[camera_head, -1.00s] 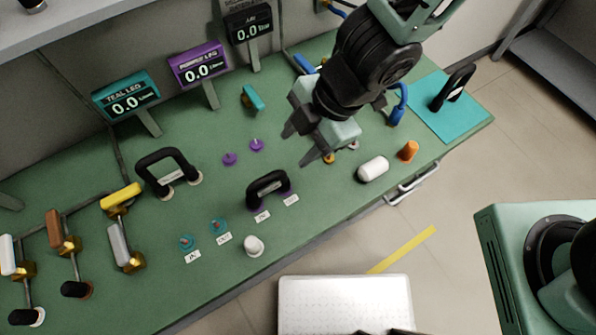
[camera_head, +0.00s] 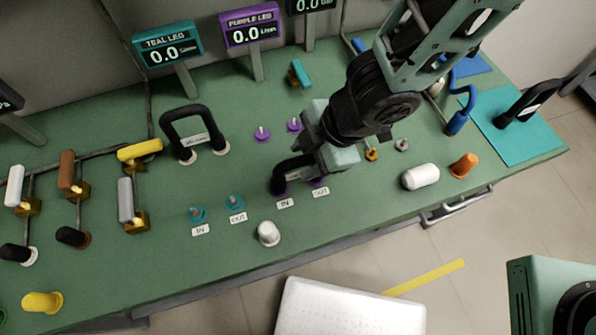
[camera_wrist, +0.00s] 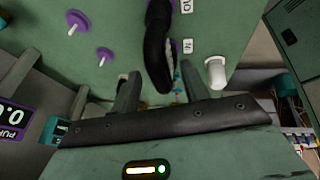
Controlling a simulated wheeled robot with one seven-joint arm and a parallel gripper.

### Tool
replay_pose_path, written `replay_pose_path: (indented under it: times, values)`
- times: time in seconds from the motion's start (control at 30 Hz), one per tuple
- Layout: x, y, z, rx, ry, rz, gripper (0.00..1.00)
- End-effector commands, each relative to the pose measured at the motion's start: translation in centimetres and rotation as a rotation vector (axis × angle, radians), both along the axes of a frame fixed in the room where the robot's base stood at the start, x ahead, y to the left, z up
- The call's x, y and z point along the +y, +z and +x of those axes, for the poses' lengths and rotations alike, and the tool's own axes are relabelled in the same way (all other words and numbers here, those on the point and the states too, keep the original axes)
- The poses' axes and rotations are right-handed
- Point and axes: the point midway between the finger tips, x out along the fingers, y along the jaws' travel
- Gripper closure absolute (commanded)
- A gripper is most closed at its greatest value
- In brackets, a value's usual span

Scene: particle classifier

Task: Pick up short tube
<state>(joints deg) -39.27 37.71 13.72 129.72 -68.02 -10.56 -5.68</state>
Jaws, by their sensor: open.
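The short black U-shaped tube (camera_head: 283,175) stands upright on the purple ports behind the IN and OUT labels at the bench front. My gripper (camera_head: 306,158) is down at this tube and hides its right part in the head view. In the wrist view the open fingers of my gripper (camera_wrist: 160,76) lie on either side of the black tube (camera_wrist: 157,50), which shows between them. I cannot tell whether a finger touches it.
A larger black tube (camera_head: 187,118) stands on white ports to the left. A white cap (camera_head: 268,234), a white cylinder (camera_head: 421,177) and an orange cap (camera_head: 464,165) stand near the front edge. Another black handle-like tube (camera_head: 528,104) is on the teal mat (camera_head: 505,146).

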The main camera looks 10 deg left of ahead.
Motion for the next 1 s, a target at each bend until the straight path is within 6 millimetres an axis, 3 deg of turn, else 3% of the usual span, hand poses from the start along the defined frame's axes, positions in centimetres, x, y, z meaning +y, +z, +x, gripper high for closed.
replay_pose_path:
  times: [0.03, 0.2, 0.53, 0.7, 1.0]
  values:
    - [0.4, -1.1, -0.1, 0.001, 0.003, -0.002, 0.55]
    - [1.4, -3.1, -0.1, 0.001, 0.002, -0.001, 0.55]
    - [1.7, -3.5, 0.0, 0.0, -0.001, 0.0, 0.55]
    - [1.7, -3.5, 0.0, 0.0, 0.0, 0.0, 1.0]
    - [1.7, -3.4, 0.0, 0.0, 0.0, 0.0, 1.0]
